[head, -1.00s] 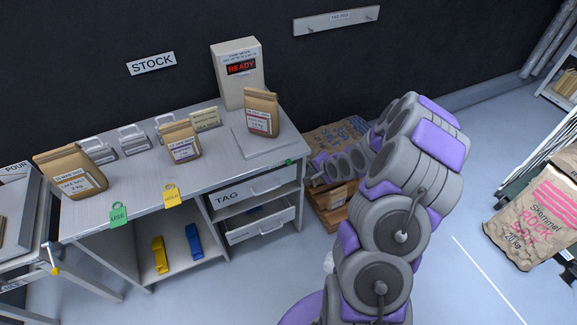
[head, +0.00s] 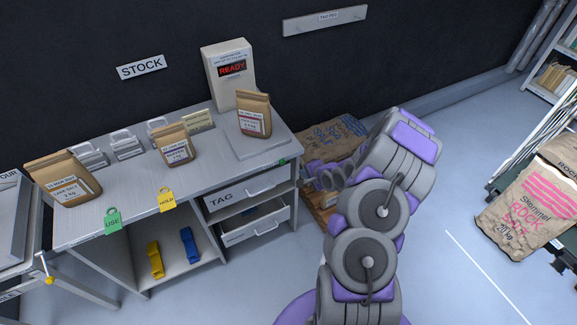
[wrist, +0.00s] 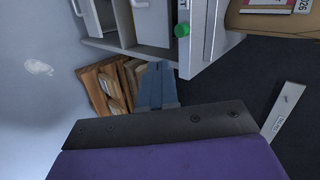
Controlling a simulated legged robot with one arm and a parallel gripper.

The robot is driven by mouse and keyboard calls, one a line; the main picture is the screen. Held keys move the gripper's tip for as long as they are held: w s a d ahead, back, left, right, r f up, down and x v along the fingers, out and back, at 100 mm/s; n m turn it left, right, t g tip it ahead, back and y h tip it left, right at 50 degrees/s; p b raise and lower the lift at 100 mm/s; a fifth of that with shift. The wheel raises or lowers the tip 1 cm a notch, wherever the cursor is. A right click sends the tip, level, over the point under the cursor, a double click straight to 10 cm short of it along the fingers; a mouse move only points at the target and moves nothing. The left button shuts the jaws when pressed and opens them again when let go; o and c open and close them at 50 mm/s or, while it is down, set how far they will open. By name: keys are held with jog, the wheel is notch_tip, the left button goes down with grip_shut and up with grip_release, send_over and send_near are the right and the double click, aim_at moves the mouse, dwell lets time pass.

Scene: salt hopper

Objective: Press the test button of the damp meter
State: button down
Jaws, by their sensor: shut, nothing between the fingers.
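The damp meter (head: 229,78) is a pale upright box at the back right of the bench, its red display reading READY. A brown paper bag (head: 253,115) stands on the flat plate (head: 262,144) in front of it. A small green button (head: 283,162) sits on the bench's front edge near the right corner; it also shows in the wrist view (wrist: 182,30). My gripper (wrist: 157,72) is shut and empty, just below and left of the green button in the wrist view, apart from it. In the head view its tip is small, right of the drawers.
The bench (head: 140,190) also holds more paper bags and metal clips. Green USE (head: 112,221) and yellow HOLD (head: 167,200) tags hang at its front edge. A large sack (head: 335,140) lies on a wooden pallet beside the bench.

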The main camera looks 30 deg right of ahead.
aim_at(283, 162)
jog(key=w+r+b+x, duration=0.1)
jog(key=r+b+x, duration=0.1)
jog(key=x, duration=0.9)
jog(key=shift+w+a+f+b, duration=0.2)
jog(key=shift+w+a+b, duration=0.1)
jog(key=shift+w, duration=0.35)
jog(key=shift+d+p, duration=0.1)
jog(key=shift+p, duration=0.2)
